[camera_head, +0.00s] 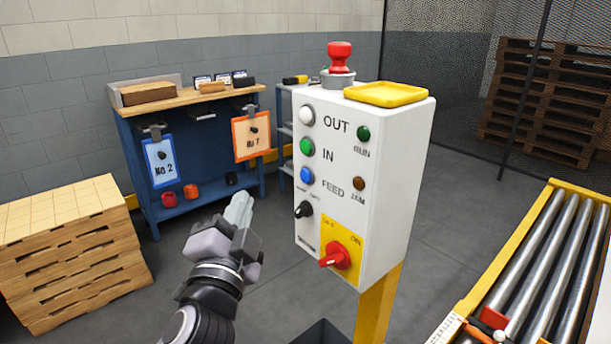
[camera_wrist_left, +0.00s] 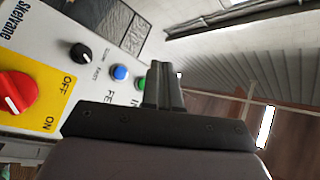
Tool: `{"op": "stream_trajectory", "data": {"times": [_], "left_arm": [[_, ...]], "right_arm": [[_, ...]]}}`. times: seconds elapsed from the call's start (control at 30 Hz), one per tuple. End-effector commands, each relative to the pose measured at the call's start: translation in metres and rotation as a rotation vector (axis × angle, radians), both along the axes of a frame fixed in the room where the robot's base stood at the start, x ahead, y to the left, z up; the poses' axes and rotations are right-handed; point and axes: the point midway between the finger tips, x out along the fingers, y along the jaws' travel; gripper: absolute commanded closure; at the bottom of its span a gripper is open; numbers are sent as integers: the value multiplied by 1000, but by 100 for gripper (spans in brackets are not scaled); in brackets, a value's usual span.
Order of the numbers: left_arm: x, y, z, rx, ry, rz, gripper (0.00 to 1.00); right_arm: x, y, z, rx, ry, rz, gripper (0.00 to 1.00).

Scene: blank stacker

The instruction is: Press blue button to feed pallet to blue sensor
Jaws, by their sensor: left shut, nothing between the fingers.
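The white control box (camera_head: 340,180) stands on a yellow post. Its blue button (camera_head: 307,176) is on the front face beside the word FEED, below the green IN button (camera_head: 307,147). My left gripper (camera_head: 240,207) is shut and empty, to the left of the box and apart from the blue button. In the left wrist view the shut fingers (camera_wrist_left: 163,85) show close to the blue button (camera_wrist_left: 120,72), with the green button (camera_wrist_left: 140,84) partly behind them. My right gripper is not in view. No blue sensor can be made out.
A red knob (camera_head: 335,254) and a black selector (camera_head: 303,209) sit below the button. A roller conveyor (camera_head: 540,270) is at the right. Stacked pallets (camera_head: 70,250) are at the left, and a blue workbench (camera_head: 190,200) stands behind.

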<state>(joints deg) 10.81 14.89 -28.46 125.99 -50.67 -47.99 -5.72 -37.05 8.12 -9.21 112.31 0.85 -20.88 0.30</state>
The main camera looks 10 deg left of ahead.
Motion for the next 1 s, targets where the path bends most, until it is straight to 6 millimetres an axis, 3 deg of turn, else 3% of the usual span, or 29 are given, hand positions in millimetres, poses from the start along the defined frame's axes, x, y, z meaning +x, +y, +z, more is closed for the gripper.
{"op": "stream_trajectory", "data": {"times": [0.27, 0.7, 1.0], "left_arm": [[6, -4, -1, -1, 0, 1, 100], [52, -40, -1, -1, 0, 0, 100], [69, -53, -1, -1, 0, 0, 100]], "right_arm": [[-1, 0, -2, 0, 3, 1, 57], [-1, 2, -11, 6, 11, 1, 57], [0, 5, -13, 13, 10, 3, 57]]}}
